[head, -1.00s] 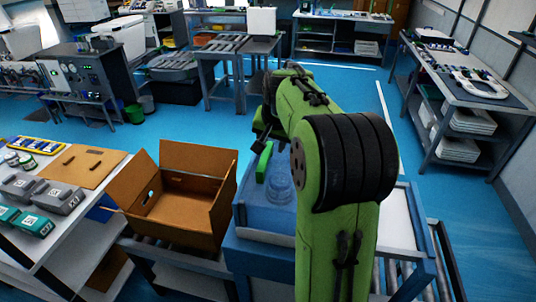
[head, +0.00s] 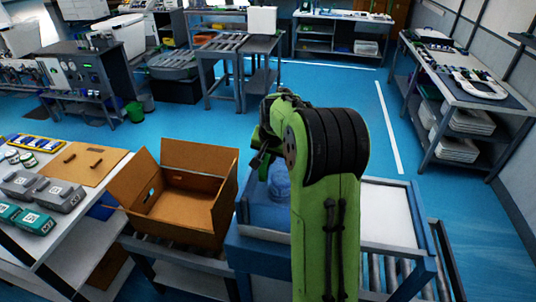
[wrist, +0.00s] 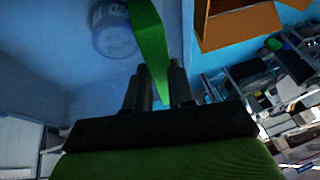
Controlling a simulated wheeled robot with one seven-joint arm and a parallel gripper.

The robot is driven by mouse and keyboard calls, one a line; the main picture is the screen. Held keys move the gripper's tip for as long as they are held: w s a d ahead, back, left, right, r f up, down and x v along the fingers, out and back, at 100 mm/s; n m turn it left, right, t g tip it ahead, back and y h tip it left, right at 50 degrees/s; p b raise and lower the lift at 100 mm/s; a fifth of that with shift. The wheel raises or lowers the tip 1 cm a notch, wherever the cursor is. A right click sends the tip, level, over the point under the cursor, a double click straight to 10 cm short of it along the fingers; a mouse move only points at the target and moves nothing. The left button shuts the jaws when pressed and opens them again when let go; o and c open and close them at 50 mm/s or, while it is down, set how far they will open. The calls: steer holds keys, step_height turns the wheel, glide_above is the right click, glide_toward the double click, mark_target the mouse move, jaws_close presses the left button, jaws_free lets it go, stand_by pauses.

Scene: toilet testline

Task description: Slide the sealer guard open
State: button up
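The sealer is a blue box-like station (head: 243,212) at the lower middle of the head view. A blue-tinted, see-through guard seems to cover its top, with a round jar (head: 279,183) showing dimly through it. In the wrist view the jar (wrist: 112,28) is at the upper left. A green bar-like handle (wrist: 148,45) reaches down between the fingers of my gripper (wrist: 158,85). The fingers stand apart around it; contact on both sides cannot be made out. In the head view my gripper (head: 262,158) is at the sealer's far left side, partly hidden by my arm.
An open cardboard box (head: 180,207) stands just left of the sealer on a roller conveyor. A table with parts (head: 90,225) is further left. A white-topped surface (head: 388,215) and rollers lie to the right.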

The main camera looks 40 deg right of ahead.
jaws_close()
steer(key=s+d, duration=0.4)
steer(key=s+d+b, duration=0.1)
steer(key=s+d, duration=0.3)
steer(key=s, duration=0.1)
steer(key=s+d, duration=0.4)
steer(key=s, duration=0.1)
steer(key=shift+d, duration=0.25)
steer(key=o, duration=0.9)
jaws_free()
steer(key=shift+c, duration=0.2)
steer(key=p+v, duration=0.2)
steer(key=v, duration=1.4)
steer(key=shift+f, duration=0.1)
